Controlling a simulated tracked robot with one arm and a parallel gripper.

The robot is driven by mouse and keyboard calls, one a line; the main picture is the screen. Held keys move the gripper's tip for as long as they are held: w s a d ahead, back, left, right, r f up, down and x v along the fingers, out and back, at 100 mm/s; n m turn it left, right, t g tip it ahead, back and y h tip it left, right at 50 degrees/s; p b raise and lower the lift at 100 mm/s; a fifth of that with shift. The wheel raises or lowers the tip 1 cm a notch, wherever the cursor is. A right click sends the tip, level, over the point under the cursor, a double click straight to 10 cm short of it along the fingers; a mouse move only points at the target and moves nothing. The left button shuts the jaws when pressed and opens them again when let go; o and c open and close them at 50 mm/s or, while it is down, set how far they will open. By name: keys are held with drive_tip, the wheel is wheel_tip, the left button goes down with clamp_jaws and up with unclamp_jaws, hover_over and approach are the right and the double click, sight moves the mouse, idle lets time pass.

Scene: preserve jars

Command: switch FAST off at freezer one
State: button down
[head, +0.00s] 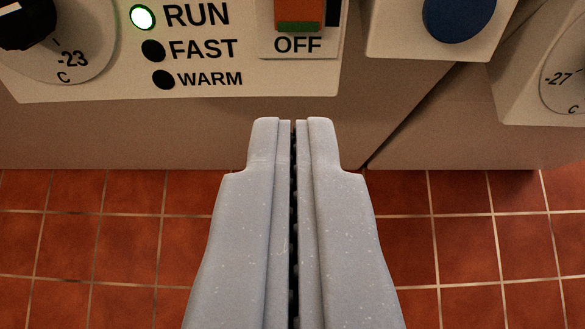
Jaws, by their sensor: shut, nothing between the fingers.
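The freezer's control panel (220,75) fills the upper left of the head view. The RUN lamp (143,17) glows green; the FAST lamp (153,50) and the WARM lamp (163,79) are dark. An orange rocker switch (298,14) with a green lower edge sits above the word OFF; its top is cut off by the frame. No freezer number shows. My gripper (293,121) is shut and empty, pointing at the freezer front below the panel, with its tips lower in the picture than the switch.
A dial (75,40) marked -23 with a black knob is at the left. A blue round button (459,14) sits on a separate plate to the right. Another dial (570,80) marked -27 is at the right edge, past a seam between cabinets. Red floor tiles (480,240) are clear.

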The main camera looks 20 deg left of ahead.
drive_tip(key=shift+s+d+r, duration=0.15)
drive_tip(key=shift+s+r, duration=0.05)
drive_tip(key=shift+s, duration=0.35)
drive_tip(key=shift+s+d+r, duration=0.1)
drive_tip(key=shift+s+r, duration=0.1)
drive_tip(key=shift+s, duration=0.3)
drive_tip(key=shift+s+d+r, duration=0.15)
drive_tip(key=shift+s+r, duration=0.05)
drive_tip(key=shift+s, duration=0.35)
drive_tip(key=w+d+r+m+t+h+p, duration=0.1)
drive_tip(key=w+d+r, duration=0.15)
drive_tip(key=r, duration=0.95)
drive_tip(key=w+d+r+m+t+p, duration=0.1)
drive_tip(key=d+r, duration=0.2)
drive_tip(key=r, duration=0.9)
drive_tip(key=w+d+r+t+h+p, duration=0.1)
drive_tip(key=w+d+r, duration=0.1)
drive_tip(key=r, duration=1.1)
drive_tip(key=s+d+r, duration=0.3)
drive_tip(key=s+r, duration=0.2)
drive_tip(key=r, duration=0.4)
drive_tip(key=s+d+r+t, duration=0.1)
drive_tip(key=s+d+r, duration=0.2)
drive_tip(key=r, duration=0.6)
drive_tip(key=s+d+r+m+t+h+p, duration=0.1)
drive_tip(key=s+d+r, duration=0.2)
drive_tip(key=s+r, duration=0.5)
drive_tip(key=shift+d+r, duration=0.15)
drive_tip(key=shift+r, duration=0.65)
